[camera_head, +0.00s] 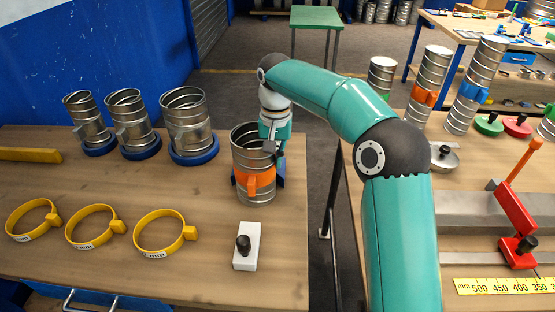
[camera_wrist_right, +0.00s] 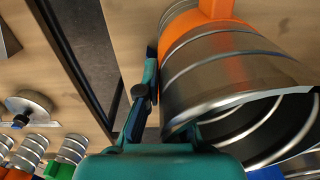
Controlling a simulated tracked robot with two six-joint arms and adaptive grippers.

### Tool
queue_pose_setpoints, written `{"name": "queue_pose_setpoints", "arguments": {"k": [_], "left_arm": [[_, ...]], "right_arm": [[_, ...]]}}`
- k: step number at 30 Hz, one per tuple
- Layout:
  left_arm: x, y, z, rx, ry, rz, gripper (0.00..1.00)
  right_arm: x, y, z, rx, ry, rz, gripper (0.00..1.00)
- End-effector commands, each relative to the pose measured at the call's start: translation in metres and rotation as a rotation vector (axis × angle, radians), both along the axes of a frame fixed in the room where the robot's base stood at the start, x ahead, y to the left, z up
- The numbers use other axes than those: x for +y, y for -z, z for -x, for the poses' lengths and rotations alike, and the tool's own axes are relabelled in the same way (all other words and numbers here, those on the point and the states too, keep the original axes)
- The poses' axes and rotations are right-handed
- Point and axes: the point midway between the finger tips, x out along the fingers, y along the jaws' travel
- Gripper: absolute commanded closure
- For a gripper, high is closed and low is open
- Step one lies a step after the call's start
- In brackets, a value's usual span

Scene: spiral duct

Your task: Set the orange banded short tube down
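The orange banded short tube (camera_head: 252,152) is a ribbed metal cylinder with an orange clamp band, upright at the right side of the left bench. It fills the right of the wrist view (camera_wrist_right: 230,75), open end toward the camera. My right gripper (camera_head: 274,151) is at its right rim; in the wrist view one dark finger (camera_wrist_right: 142,95) lies along the outside wall. The other finger is hidden by the wall, and the gripper looks shut on it. I cannot tell whether the tube's bottom touches the bench. My left gripper is not in view.
Several ribbed tubes on blue bases (camera_head: 194,153) stand to the left on the bench (camera_head: 120,190). Yellow ring clamps (camera_head: 160,248) lie in front. A white block with a black knob (camera_head: 246,246) is close in front of the tube. A gap separates the right bench (camera_head: 380,195).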

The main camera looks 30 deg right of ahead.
Motion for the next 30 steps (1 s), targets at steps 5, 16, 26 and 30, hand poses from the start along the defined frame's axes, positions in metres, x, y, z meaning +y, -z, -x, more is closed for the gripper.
{"name": "queue_pose_setpoints", "arguments": {"k": [5, 16, 26, 30], "left_arm": [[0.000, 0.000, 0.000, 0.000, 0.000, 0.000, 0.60], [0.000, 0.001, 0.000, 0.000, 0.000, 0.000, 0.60], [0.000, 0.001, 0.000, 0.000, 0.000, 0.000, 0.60], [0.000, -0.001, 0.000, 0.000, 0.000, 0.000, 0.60]], "right_arm": [[0.000, 0.004, 0.000, -0.003, 0.001, 0.000, 1.00], [-0.001, 0.006, 0.000, 0.000, 0.002, 0.000, 0.72], [-0.001, 0.004, 0.001, -0.001, 0.003, 0.001, 0.69], [-0.002, -0.005, 0.000, -0.004, 0.003, 0.000, 0.69]]}}
